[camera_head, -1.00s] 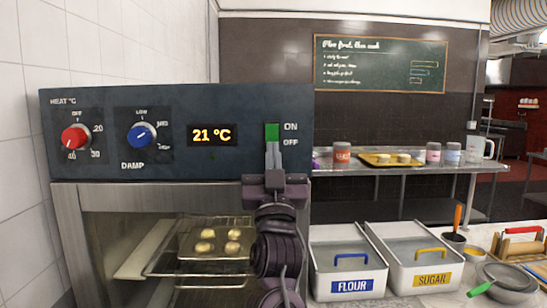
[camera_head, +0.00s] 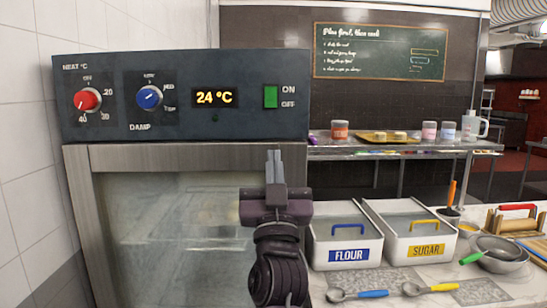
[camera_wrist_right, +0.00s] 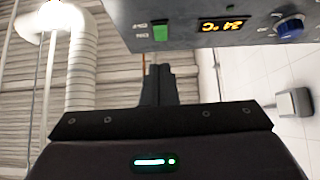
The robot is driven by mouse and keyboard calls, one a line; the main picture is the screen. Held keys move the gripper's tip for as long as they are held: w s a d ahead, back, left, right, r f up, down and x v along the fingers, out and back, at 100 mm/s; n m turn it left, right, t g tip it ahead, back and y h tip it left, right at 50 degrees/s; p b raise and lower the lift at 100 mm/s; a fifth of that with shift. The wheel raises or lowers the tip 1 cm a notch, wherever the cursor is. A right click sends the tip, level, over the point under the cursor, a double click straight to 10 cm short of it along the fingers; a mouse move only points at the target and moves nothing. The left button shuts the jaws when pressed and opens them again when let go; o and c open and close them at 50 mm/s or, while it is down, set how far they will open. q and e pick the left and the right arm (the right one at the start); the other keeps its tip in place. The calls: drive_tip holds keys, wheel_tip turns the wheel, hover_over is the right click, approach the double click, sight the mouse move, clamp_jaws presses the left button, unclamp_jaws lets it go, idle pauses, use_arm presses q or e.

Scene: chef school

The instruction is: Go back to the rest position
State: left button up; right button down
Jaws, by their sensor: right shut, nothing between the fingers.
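My right gripper (camera_head: 275,168) is in the middle of the head view, below the green ON/OFF switch (camera_head: 270,97) and apart from it. Its fingers are together, pointing up, with nothing between them. In the right wrist view the shut fingers (camera_wrist_right: 158,85) show below the proofer's panel, with the switch (camera_wrist_right: 160,32) near them. The proofer's control panel (camera_head: 230,130) carries a red heat knob (camera_head: 87,100), a blue damp knob (camera_head: 149,97) and a display (camera_head: 215,98) reading 24 °C. My left gripper is not in view.
The proofer's glass door (camera_head: 170,240) stands behind my right arm. Flour (camera_head: 346,233) and sugar (camera_head: 408,232) bins stand on the counter to the right, with spoons (camera_head: 358,295) in front and a bowl (camera_head: 497,254) further right. A shelf behind holds jars (camera_head: 339,130) and a tray (camera_head: 386,137).

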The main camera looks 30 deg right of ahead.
drive_tip(key=shift+f, duration=0.3)
